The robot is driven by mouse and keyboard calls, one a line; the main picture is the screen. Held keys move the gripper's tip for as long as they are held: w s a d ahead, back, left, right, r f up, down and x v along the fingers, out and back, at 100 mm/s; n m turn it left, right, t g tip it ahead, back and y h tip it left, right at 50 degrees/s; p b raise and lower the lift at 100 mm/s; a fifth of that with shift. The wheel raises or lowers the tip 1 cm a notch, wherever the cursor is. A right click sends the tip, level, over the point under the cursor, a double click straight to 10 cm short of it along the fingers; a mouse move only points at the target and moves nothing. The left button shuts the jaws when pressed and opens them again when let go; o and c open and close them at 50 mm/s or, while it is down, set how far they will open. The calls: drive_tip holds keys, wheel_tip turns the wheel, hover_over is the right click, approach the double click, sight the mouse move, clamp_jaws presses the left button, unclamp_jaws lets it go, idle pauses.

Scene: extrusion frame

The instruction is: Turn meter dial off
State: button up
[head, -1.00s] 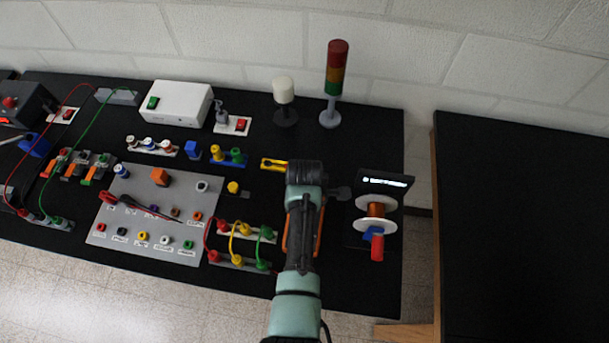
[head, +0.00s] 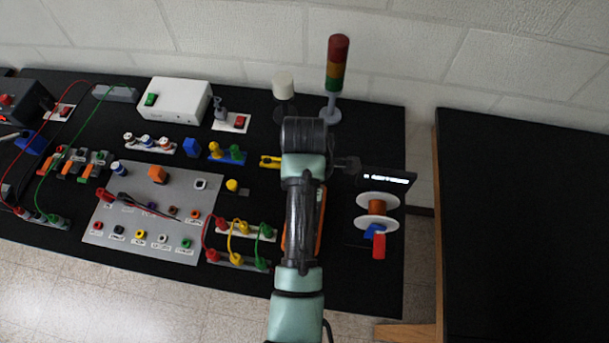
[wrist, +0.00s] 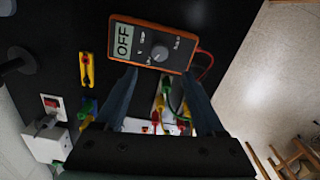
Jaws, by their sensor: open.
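The orange multimeter (wrist: 153,44) lies at the top middle of the wrist view, with a grey face. Its display (wrist: 123,41) reads OFF. Its round meter dial (wrist: 159,53) sits right of the display. My gripper (wrist: 160,76) is open and empty, its two dark fingers reaching toward the meter's near edge on either side of the dial. I cannot tell the gap between fingertips and meter. In the head view my arm covers most of the meter; only its orange edge (head: 319,225) shows, and my fingertips are hidden.
A wire spool (head: 377,207) and small display (head: 387,178) stand right of my arm. Coloured plugs and cables (head: 240,245) lie to its left. The signal tower (head: 335,75) and white-topped post (head: 284,85) stand behind. Bare black table lies beyond the meter in the wrist view.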

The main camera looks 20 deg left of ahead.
drive_tip(key=shift+r, duration=1.2)
